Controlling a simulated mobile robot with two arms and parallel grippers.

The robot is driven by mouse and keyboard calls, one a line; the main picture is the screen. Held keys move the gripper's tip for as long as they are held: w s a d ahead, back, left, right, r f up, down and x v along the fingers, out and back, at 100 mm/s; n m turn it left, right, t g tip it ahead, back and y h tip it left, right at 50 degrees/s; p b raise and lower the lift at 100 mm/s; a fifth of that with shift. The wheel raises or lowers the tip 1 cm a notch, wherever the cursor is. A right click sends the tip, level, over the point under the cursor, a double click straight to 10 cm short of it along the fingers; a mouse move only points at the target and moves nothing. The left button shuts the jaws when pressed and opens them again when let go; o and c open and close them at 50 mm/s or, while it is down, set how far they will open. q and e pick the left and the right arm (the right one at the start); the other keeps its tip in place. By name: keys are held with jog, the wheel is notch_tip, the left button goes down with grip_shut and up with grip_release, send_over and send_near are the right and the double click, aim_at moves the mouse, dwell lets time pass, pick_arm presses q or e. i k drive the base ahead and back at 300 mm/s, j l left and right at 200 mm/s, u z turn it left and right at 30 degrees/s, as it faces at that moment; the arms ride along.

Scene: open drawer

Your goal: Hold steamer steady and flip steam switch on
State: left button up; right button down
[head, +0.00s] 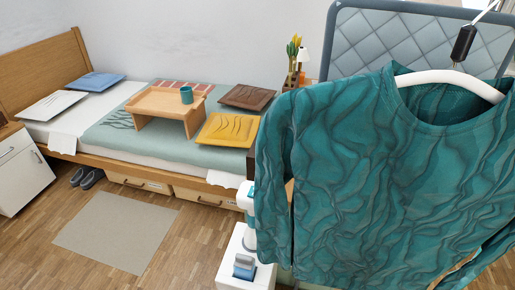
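A white upright body with teal parts (250,212) shows at the left edge of the hanging teal shirt, and looks like part of the steamer. Below it is a white base (262,278) with a blue-grey piece (244,266) on top; I cannot tell whether this piece is the steam switch. The shirt hides the right side of this unit. The wrinkled teal shirt (375,185) hangs from a white hanger (447,78) close in front of me. Neither of my grippers is in view.
A grey quilted board (395,42) stands behind the shirt. At left is a bed with a wooden headboard (45,68), a wooden tray table (165,101) and several cushions. A beige rug (117,232) lies on open wooden floor, with dark slippers (87,178) near the bed.

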aim_at(250, 194)
jog(key=j+z, duration=0.15)
jog(key=z, duration=0.35)
jog(key=i+j+z, duration=0.1)
jog(key=z, duration=0.4)
jog(key=j+z, duration=0.25)
jog(key=z, duration=0.25)
jog(key=j+z, duration=0.15)
jog(key=j, duration=0.25)
jog(key=k+j+z, duration=0.1)
jog(key=j, duration=0.3)
jog(key=k+j+z, duration=0.15)
jog(key=j, duration=0.2)
jog(key=j+z, duration=0.1)
jog(key=j, duration=0.3)
jog(key=k+j+z, duration=0.15)
jog(key=j, duration=0.25)
jog(key=k+j+z, duration=0.1)
jog(key=j, duration=0.25)
jog(key=k+j, duration=0.15)
jog(key=j, duration=0.2)
